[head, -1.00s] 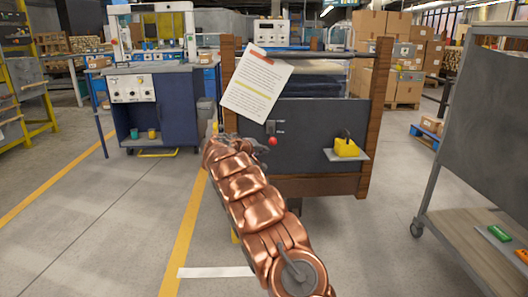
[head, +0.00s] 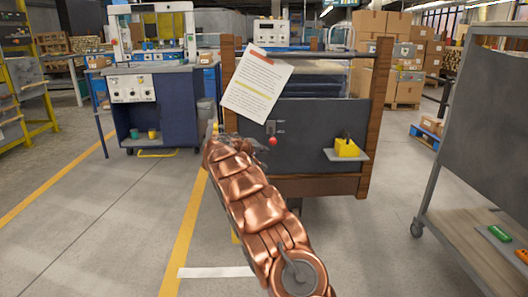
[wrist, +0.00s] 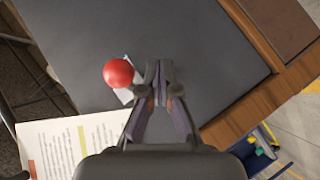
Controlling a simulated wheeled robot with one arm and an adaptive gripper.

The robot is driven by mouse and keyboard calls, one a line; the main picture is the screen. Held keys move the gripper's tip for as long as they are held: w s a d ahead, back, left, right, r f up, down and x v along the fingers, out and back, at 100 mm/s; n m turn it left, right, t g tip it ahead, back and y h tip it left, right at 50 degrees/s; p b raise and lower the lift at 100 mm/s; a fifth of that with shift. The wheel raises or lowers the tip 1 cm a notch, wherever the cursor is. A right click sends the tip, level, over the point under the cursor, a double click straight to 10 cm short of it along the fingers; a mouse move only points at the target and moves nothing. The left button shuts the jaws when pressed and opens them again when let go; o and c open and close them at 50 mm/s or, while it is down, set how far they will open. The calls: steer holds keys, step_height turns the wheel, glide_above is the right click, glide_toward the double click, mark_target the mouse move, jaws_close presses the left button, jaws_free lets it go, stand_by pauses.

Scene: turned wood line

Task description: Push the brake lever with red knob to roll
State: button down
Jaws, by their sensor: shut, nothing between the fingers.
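The brake lever's red knob (head: 273,141) stands out from the dark panel (head: 308,120) of the wooden-framed cart, below a small slotted plate with tiny markings (head: 271,127). In the wrist view the red knob (wrist: 118,73) is just left of my fingertips, with a pale plate partly visible behind it. My gripper (wrist: 160,68) is shut and empty in front of the dark panel. I cannot tell whether it touches the knob. In the head view my copper-coloured arm hides much of the gripper, left of the knob.
A printed sheet (head: 257,84) hangs on the panel's upper left, near the lever. A small shelf with a yellow holder (head: 346,148) juts out at the panel's right. A wheeled grey board (head: 487,130) stands at right. Floor between is clear.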

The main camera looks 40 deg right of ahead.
steer(key=shift+r, duration=0.1)
steer(key=shift+r+p, duration=0.4)
steer(key=shift+r, duration=0.35)
steer(key=w+a+f+p+v, duration=0.1)
steer(key=f+p+v, duration=0.1)
steer(key=v, duration=1.1)
steer(key=shift+f, duration=0.2)
steer(key=shift+w, duration=0.1)
